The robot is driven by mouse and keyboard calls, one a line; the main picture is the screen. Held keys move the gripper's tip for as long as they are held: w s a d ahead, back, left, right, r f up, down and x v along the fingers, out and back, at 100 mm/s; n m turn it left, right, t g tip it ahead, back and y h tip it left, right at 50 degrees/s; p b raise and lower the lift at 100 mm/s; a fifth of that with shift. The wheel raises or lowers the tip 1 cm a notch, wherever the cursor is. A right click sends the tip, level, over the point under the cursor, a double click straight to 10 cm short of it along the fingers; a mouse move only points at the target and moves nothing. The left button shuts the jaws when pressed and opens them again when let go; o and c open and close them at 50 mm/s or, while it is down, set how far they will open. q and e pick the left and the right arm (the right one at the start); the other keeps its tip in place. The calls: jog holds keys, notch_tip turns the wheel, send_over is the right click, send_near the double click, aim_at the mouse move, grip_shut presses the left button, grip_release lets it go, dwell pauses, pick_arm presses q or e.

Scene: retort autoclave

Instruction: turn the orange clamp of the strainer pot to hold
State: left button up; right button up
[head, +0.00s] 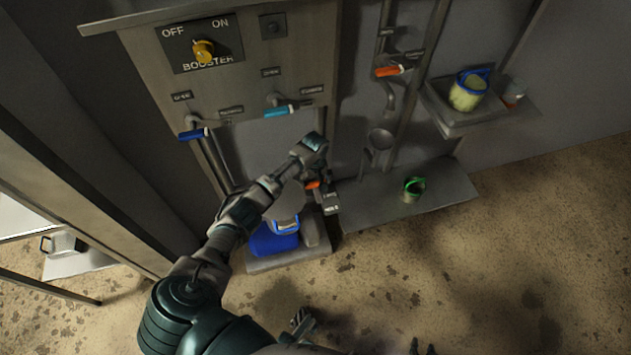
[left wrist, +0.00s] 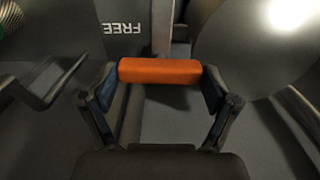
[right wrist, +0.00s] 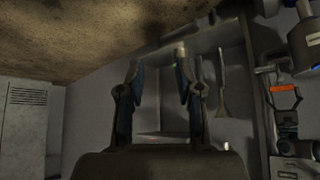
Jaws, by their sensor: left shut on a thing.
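The orange clamp (head: 312,185) is a short bar beside the grey, rounded strainer pot (head: 288,200). In the left wrist view the orange clamp (left wrist: 160,71) lies level between the fingertips of my left gripper (left wrist: 160,82), which is shut on it. In the head view my left gripper (head: 314,172) largely hides the clamp. An upside-down FREE label (left wrist: 123,28) shows just beyond the bar, left of its middle. My right gripper (right wrist: 160,62) is open and empty, well away from the pot; only its tips (head: 422,347) show at the head view's bottom edge.
A blue container (head: 272,240) stands below the pot. A panel above carries a yellow BOOSTER knob (head: 203,50), a dark blue handle (head: 193,134) and a cyan handle (head: 280,111). The floor at right is open.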

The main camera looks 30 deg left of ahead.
pick_arm(q)
jog(key=m+p, duration=0.2)
jog(key=shift+d+r+m, duration=0.1)
jog(key=shift+m, duration=0.3)
jog(key=shift+m+p, duration=0.4)
jog(key=shift+m, duration=0.1)
pick_arm(e)
jog(key=s+d+f+g+h, duration=0.1)
jog(key=s+d+f+g, duration=0.15)
jog(key=s+g, duration=0.45)
pick_arm(q)
jog(key=m+p, duration=0.1)
jog(key=m, duration=0.2)
jog(key=shift+s+m, duration=0.1)
jog(key=shift+m, duration=0.2)
jog(key=shift+m+p, duration=0.35)
jog(key=shift+m, duration=0.65)
jog(key=m, duration=0.2)
jog(key=shift+f+m, duration=0.2)
jog(key=shift+m, duration=0.1)
jog(key=m, duration=0.3)
jog(key=shift+p, duration=0.35)
jog(key=shift+m, duration=1.3)
pick_arm(e)
notch_tip(320, 180, down, 7)
jog(key=t, duration=0.2)
jog(key=shift+s+f, duration=0.2)
jog(key=shift+s, duration=0.05)
